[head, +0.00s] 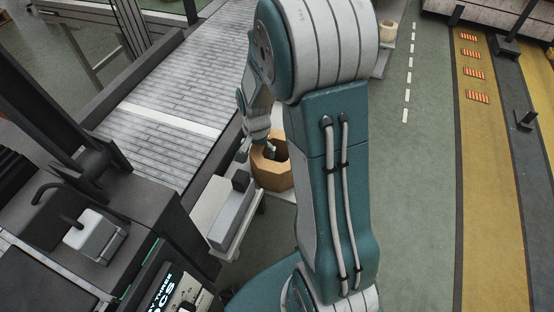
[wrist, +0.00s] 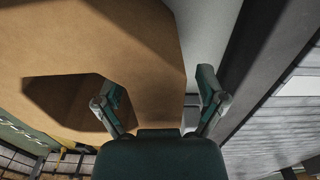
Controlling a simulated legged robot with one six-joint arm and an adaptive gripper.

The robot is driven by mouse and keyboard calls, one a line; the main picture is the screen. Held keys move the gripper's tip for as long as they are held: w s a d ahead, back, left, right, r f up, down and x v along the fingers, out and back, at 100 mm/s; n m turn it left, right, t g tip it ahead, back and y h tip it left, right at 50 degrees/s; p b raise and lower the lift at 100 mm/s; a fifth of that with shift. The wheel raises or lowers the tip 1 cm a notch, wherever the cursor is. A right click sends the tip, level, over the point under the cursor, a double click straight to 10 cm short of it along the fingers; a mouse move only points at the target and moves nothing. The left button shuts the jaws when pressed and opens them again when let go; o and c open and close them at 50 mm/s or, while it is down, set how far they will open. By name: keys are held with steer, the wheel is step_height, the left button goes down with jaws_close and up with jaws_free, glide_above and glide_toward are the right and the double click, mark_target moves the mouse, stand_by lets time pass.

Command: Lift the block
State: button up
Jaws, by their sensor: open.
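The block (head: 268,174) is a tan, many-sided piece with a dark opening in its top, standing on a light stand beside the conveyor in the head view. In the wrist view the block (wrist: 140,45) fills the upper left, with its dark opening at left. My gripper (head: 257,151) is open at the block's upper left side. In the wrist view my gripper (wrist: 160,88) has one finger by the opening and the other beyond the block's outer edge, with part of the wall between them. I cannot tell whether either finger touches it. My arm hides the block's right side.
A grey conveyor (head: 185,85) runs along the left. A grey box-like piece (head: 232,208) stands close in front of the block. Dark machinery (head: 130,205) is at the lower left. A similar tan piece (head: 387,31) stands farther off. The green floor (head: 420,180) at right is clear.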

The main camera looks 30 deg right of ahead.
jaws_close()
stand_by(0.4)
